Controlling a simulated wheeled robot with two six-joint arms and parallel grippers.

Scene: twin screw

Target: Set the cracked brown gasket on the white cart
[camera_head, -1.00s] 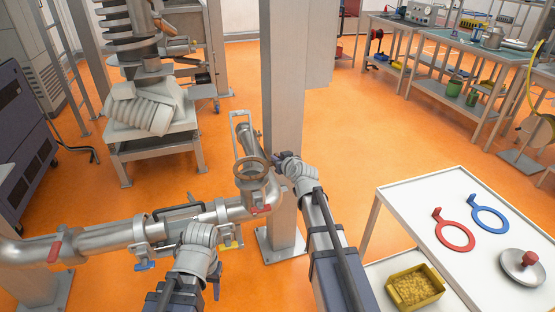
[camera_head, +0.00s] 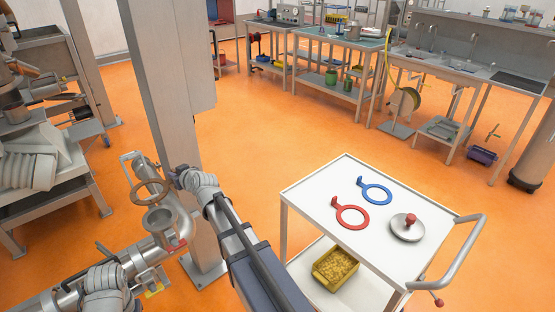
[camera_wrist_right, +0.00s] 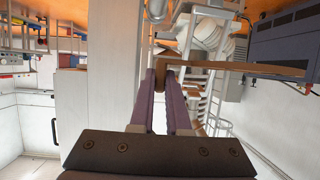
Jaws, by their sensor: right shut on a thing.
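The brown gasket (camera_head: 138,201) is a ring held just above the open upright end of the steel pipe (camera_head: 160,222) in the head view. No crack can be made out at this size. My right gripper (camera_head: 178,178) is shut on the gasket's right side. In the right wrist view the gasket shows edge-on as a brown strip (camera_wrist_right: 245,67) at the fingertips. The white cart (camera_head: 312,192) stands to the right of my right arm. My left arm is at the lower left by the pipe; its fingers cannot be made out.
On the cart top lie a red ring (camera_head: 352,228), a blue ring (camera_head: 389,200) and a round metal lid with a red knob (camera_head: 407,234). A yellow bin (camera_head: 335,281) is on its lower shelf. A grey column (camera_head: 175,130) stands behind the pipe. The cart's near left top is bare.

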